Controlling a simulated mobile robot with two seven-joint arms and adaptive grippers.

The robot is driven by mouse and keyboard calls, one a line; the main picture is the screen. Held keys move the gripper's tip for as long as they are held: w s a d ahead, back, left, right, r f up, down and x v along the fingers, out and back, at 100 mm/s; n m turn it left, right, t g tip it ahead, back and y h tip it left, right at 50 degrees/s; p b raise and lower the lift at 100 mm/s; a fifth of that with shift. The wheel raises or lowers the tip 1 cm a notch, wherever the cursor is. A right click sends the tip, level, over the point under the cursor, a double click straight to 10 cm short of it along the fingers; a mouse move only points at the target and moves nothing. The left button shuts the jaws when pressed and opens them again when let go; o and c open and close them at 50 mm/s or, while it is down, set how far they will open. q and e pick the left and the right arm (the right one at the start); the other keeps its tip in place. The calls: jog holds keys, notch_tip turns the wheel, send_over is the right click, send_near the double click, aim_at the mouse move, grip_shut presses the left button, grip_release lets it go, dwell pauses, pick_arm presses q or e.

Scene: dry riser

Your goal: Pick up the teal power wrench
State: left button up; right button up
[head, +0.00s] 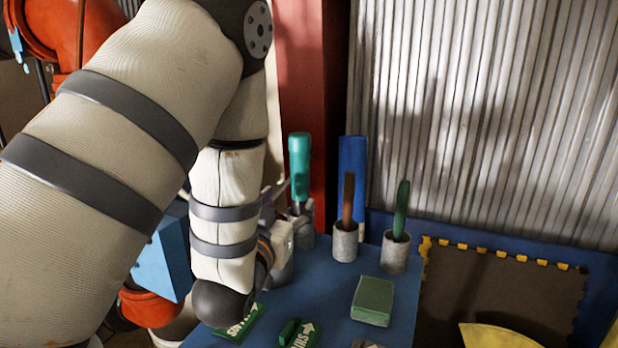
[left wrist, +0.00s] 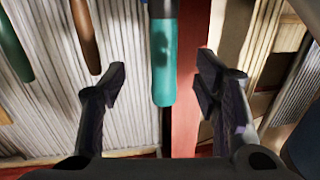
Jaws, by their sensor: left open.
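The teal power wrench (head: 299,158) stands upright in a grey cup-like holder on the blue table top, in front of the red post. Its teal part shows above the holder. In the left wrist view the teal wrench (left wrist: 163,60) hangs into the picture between the two fingers, with a gap on each side. My left gripper (head: 290,205) is open at the wrench, low on it, and partly hidden behind my own arm. It also shows in the left wrist view (left wrist: 161,84), with both fingers apart and not touching the wrench. My right gripper is in neither view.
Beside the wrench, a brown-handled tool (head: 348,200) and a green-handled tool (head: 401,208) stand in grey holders (head: 395,255). A green block (head: 373,300) and green labelled pieces (head: 300,333) lie on the blue table (head: 325,283). A corrugated metal wall (head: 480,120) rises behind.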

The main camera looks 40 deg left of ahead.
aim_at(297, 180)
pick_arm(q)
jog(key=x, duration=1.1)
jog(key=shift+a+r, duration=0.25)
jog(key=shift+r, duration=0.15)
jog(key=shift+s+r, duration=0.1)
grip_shut()
